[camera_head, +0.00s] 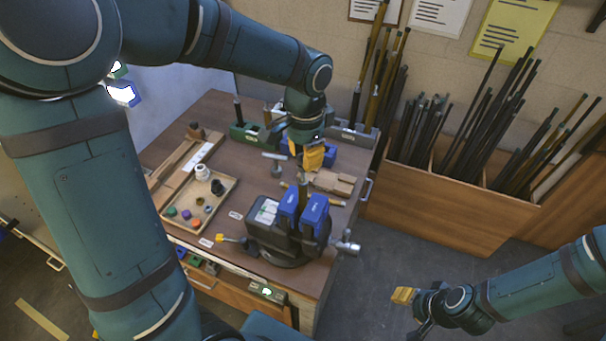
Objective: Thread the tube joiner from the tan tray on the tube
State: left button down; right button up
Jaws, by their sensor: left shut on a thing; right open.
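The tube (303,188) stands upright at the blue-jawed vise (291,233) near the front of the bench. My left gripper (312,158), with yellow fingertips, is directly above the tube's upper end. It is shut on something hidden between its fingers. I cannot tell whether this is the tube joiner, or whether it touches the tube. The tan tray (232,186) lies left of the vise, with several small white, black, purple, green and orange parts in it. I cannot pick out a joiner among them. My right gripper (405,300) is open and empty, off the bench at lower right.
A yellow-handled tool (229,238) lies left of the vise. Wooden bins (450,208) of long rods stand at right. The floor between bench and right gripper is clear.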

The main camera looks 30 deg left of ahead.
pick_arm(q)
jog(key=shift+f+b, duration=0.85)
jog(key=shift+f, duration=0.35)
dwell(1.5)
jog(key=shift+s+f, duration=0.1)
jog(key=shift+f, duration=0.1)
dwell(0.8)
jog(key=m+p, duration=0.2)
jog(key=m, duration=0.3)
jog(key=shift+s, duration=0.15)
jog(key=shift+d+f+m, duration=0.1)
jog(key=shift+m, duration=0.9)
